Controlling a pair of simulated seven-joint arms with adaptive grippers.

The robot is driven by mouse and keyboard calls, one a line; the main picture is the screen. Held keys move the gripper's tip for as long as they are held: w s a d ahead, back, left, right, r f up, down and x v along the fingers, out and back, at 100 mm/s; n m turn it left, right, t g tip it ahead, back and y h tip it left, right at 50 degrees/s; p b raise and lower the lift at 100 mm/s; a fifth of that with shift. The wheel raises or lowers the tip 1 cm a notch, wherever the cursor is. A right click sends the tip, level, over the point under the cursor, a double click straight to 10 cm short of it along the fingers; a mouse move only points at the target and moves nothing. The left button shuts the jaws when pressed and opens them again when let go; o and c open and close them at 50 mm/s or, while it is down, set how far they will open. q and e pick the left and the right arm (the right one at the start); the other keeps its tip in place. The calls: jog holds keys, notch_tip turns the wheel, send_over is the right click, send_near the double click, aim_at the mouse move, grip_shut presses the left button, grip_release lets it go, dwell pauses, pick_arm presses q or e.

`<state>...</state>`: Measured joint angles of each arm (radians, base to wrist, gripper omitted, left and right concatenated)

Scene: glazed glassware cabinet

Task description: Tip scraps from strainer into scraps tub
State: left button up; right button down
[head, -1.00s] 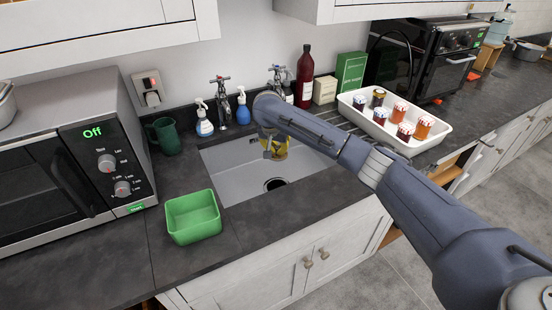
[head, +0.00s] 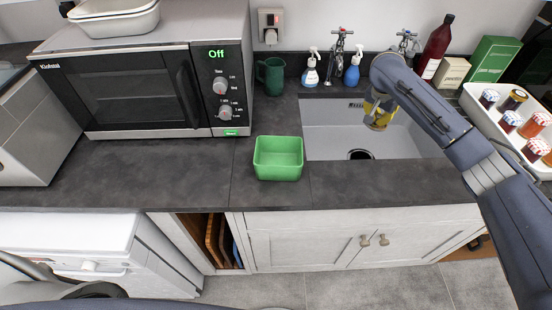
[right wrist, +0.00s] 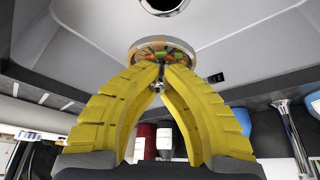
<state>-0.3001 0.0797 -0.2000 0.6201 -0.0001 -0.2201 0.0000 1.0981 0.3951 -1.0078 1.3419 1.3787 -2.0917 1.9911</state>
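The strainer (right wrist: 165,47) is a small round metal basket with orange, green and brown scraps inside, seen in the right wrist view. My right gripper (right wrist: 160,66) has its yellow fingers closed together at the strainer's near edge. In the head view my right gripper (head: 378,108) hangs over the sink, and the strainer (head: 376,124) shows only small at its fingertips. The scraps tub (head: 278,172) looks to be the open green square tub on the counter, left of the sink. My left gripper is not in view.
The sink (head: 325,140) has an open drain (head: 360,154). Behind it stand taps (head: 337,55), soap bottles (head: 352,70) and a green mug (head: 271,76). A microwave (head: 140,90) is left of the tub. A white tray (head: 490,125) of jars is at the right.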

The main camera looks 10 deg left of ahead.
jog(key=s+a+r+y, duration=0.1)
jog(key=s+a+r, duration=0.2)
jog(key=a+r, duration=0.6)
jog(key=s+a+r+y, duration=0.25)
jog(key=a+r, duration=0.35)
jog(key=a, duration=0.5)
jog(key=s+a+r+g+y, duration=0.1)
jog(key=s+a+r, duration=0.3)
jog(key=s, duration=0.5)
jog(key=s+a+r+y, duration=0.1)
jog(key=s+a+r, duration=0.1)
jog(key=s+a, duration=0.5)
notch_tip(320, 180, down, 6)
jog(key=s+d+m+y, duration=0.2)
jog(key=m+y, duration=0.2)
jog(key=y, duration=1.3)
jog(key=shift+g+y, duration=0.35)
jog(key=shift+g, duration=0.05)
jog(key=shift+f+m, duration=0.1)
jog(key=shift+m, duration=0.2)
